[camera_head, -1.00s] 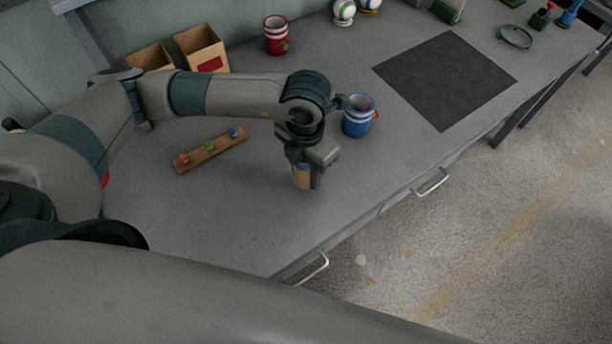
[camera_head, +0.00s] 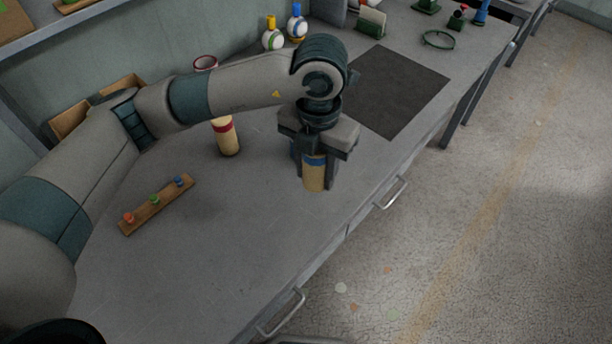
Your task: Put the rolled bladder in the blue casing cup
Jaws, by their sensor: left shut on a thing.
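My left gripper (camera_head: 316,180) points down over the table and is shut on a rolled bladder (camera_head: 314,176), an upright tan cylinder with a blue band. The blue casing cup is almost wholly hidden behind the gripper; only a blue sliver (camera_head: 293,150) shows at its left side. The bladder appears in front of the cup in this view, and I cannot tell its height or whether it touches the cup. A second rolled bladder (camera_head: 226,138), tan with a red band, stands to the left, partly behind my arm. My right gripper is not in view.
A peg board (camera_head: 156,204) with red, green and blue pegs lies at the left. A red cup (camera_head: 205,62) and cardboard bins stand behind my arm. A dark mat (camera_head: 400,90) lies clear at the right.

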